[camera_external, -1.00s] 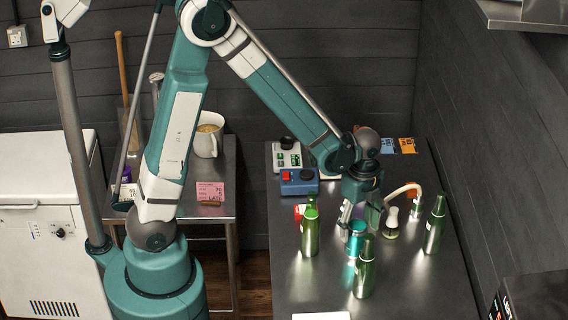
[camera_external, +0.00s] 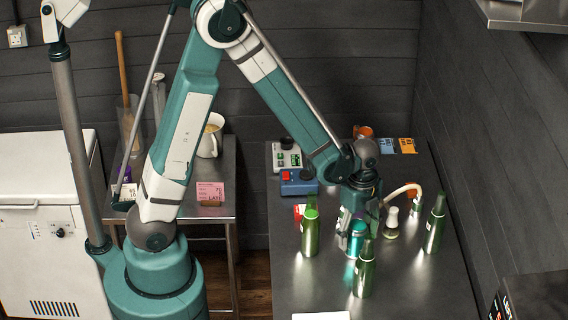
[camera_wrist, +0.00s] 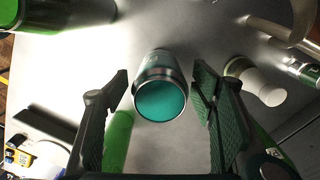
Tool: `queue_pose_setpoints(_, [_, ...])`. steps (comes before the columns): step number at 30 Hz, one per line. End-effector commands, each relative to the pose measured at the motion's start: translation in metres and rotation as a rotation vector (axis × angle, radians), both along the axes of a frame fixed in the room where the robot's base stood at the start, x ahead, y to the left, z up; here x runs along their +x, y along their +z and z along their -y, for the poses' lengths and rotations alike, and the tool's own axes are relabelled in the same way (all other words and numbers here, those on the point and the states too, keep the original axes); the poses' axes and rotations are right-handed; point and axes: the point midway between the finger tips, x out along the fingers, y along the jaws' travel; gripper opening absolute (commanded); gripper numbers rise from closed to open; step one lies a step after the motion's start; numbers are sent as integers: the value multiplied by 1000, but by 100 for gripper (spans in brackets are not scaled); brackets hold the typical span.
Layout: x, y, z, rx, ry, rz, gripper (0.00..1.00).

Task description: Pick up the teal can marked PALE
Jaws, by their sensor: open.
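The teal can (camera_external: 356,238) stands upright on the dark table among green bottles. In the wrist view its teal top (camera_wrist: 161,100) shows between and just beyond my open fingers; any marking on it is too small to read. My gripper (camera_external: 353,226) is pointed down at the can in the external view, its fingers partly beside the can. In the wrist view the fingers (camera_wrist: 160,112) are apart, one on each side of the can, with a gap to it.
Green bottles stand close by: left (camera_external: 310,230), front (camera_external: 364,270) and right (camera_external: 435,226). A pale-topped shaker-like object (camera_external: 391,222) is right of my gripper. A blue box (camera_external: 299,182) sits behind to the left. The table's front right is clear.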

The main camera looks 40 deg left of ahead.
Motion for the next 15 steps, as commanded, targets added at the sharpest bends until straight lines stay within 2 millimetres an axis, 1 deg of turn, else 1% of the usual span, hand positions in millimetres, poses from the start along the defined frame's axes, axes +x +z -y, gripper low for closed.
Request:
queue_pose_setpoints(1, [0, -5, 0, 0, 0, 0, 57])
queue_pose_setpoints(6, [0, -19, 0, 0, 0, 0, 57])
queue_pose_setpoints(10, [0, -25, 0, 0, 0, 0, 57])
queue_pose_setpoints(15, [0, -27, -1, 0, 0, 0, 57])
